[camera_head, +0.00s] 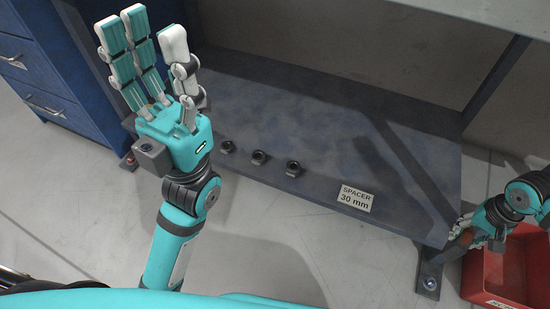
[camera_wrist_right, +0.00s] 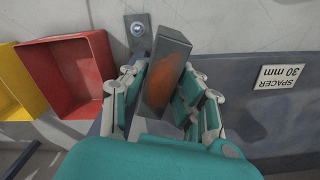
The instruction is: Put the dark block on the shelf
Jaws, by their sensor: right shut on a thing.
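The dark block (camera_wrist_right: 165,75) is grey with a rusty orange face. It stands between the fingers of my right gripper (camera_wrist_right: 158,82), which is shut on it. In the head view my right gripper (camera_head: 470,232) is at the far right, by the shelf's front right corner; the block is hard to make out there. The shelf (camera_head: 320,125) is a wide, dark blue-grey lower board. It also shows in the right wrist view (camera_wrist_right: 240,105), to the right of the block. My left gripper (camera_head: 147,45) is open and empty, raised over the shelf's left end.
Several round nut-like parts (camera_head: 259,157) stand along the shelf's front edge, left of a "SPACER 30 mm" label (camera_head: 355,198). A red bin (camera_head: 510,278) is on the floor at right, with a yellow bin (camera_wrist_right: 12,95) beside it. Blue drawers (camera_head: 60,85) stand at left. Mid-shelf is clear.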

